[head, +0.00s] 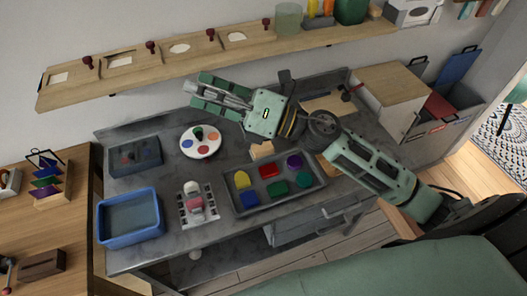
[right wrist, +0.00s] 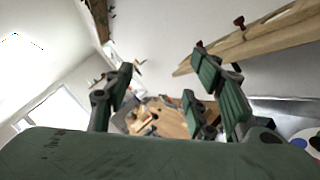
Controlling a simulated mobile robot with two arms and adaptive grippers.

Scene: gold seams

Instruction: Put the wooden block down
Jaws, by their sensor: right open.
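A small light wooden block (head: 262,150) lies on the grey worktop (head: 162,181), just behind the dark tray. My right gripper (head: 201,94) is up and to the left of the block, over the back of the worktop, pointing left. Its two green fingers are spread, with nothing between them. In the right wrist view the right gripper (right wrist: 165,85) also shows open and empty. The block is not seen in that view. My left gripper is not in view.
The grey tray (head: 274,202) holds several coloured blocks. A white palette (head: 201,148), a blue bin (head: 131,229) and a pale rack (head: 184,213) stand to its left. A wooden shelf (head: 140,75) runs along the wall above.

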